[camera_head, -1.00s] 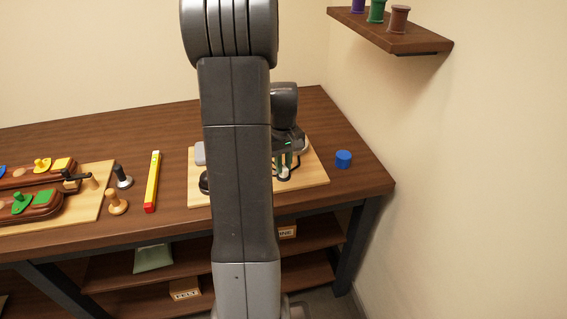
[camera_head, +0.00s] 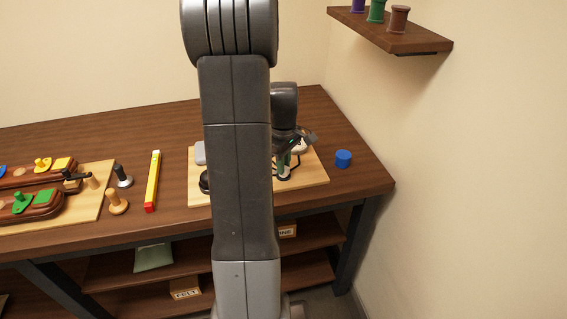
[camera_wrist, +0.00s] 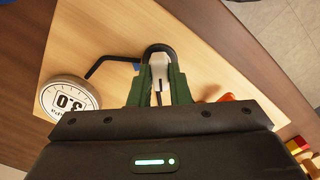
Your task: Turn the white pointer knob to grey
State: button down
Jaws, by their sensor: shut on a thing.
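The white pointer knob (camera_wrist: 158,66) shows in the wrist view between the two green fingers of my gripper (camera_wrist: 158,88), which is shut on it. A black curved part arches around the knob's far end. In the head view my gripper (camera_head: 285,164) is low over the pale board (camera_head: 312,180) on the right of the bench, and my arm covers much of that board. The knob cannot be made out there. I cannot see a grey mark or tell which mark the pointer faces.
A white round gauge reading 3.0 (camera_wrist: 68,98) lies left of my gripper in the wrist view, near a bent black rod (camera_wrist: 108,62). Red and orange pieces (camera_wrist: 227,98) are partly hidden to the right. A blue cylinder (camera_head: 343,158) stands right of the board.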

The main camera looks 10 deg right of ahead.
jog(key=c, duration=1.4)
grip_release()
jog(key=shift+o, duration=0.2)
notch_tip(320, 180, up, 14)
notch_tip(320, 180, down, 14)
jog(key=shift+f, duration=0.1)
jog(key=shift+r, duration=0.2)
